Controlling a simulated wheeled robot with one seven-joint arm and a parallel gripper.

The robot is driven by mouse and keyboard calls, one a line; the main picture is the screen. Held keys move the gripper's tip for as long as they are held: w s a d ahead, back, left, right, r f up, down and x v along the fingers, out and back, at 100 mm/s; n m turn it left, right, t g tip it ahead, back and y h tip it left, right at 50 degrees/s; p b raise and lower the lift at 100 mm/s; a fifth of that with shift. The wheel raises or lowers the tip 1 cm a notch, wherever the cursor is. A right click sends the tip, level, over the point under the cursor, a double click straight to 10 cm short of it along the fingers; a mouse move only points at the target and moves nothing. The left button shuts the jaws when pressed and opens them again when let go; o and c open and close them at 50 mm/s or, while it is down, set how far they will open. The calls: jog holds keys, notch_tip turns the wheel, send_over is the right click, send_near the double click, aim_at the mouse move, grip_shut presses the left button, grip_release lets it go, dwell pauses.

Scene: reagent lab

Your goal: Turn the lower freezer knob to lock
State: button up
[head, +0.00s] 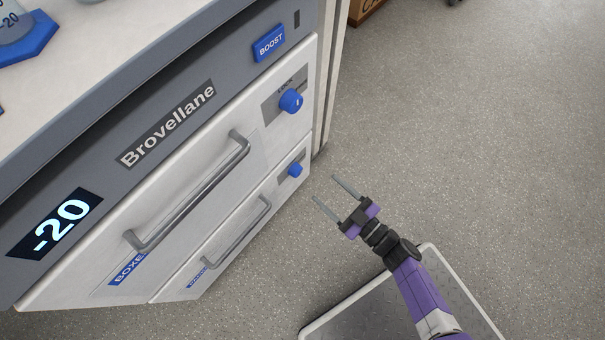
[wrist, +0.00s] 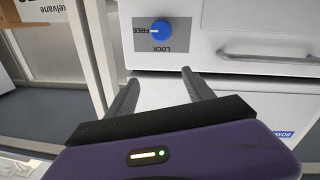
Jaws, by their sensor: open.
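The lower freezer knob (head: 295,170) is round and blue, on a grey plate at the right end of the lower drawer. In the wrist view, where the picture looks upside down, a blue knob (wrist: 161,30) with FREE and LOCK labels fits this lower knob. Its small light mark seems to face FREE. My gripper (head: 325,188) is open and empty, to the right of the lower knob and apart from it. In the wrist view the spread fingertips (wrist: 160,73) lie below the knob in the picture, with nothing between them.
The upper knob (head: 291,101) sits on the upper drawer. The upper handle (head: 195,195) and lower handle (head: 238,232) stick out from the drawer fronts. A blue BOOST button (head: 269,43) is on the top panel. The grey floor (head: 470,130) to the right is clear.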

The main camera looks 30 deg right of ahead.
jog(key=y+b, duration=0.2)
send_near(299, 173)
jog(key=shift+n, duration=0.3)
jog(key=b+x, duration=0.1)
jog(key=x, duration=0.3)
jog(key=b+x, duration=0.1)
jog(key=x, duration=0.3)
jog(key=shift+w+f, duration=0.25)
jog(key=shift+w, duration=0.1)
grip_shut()
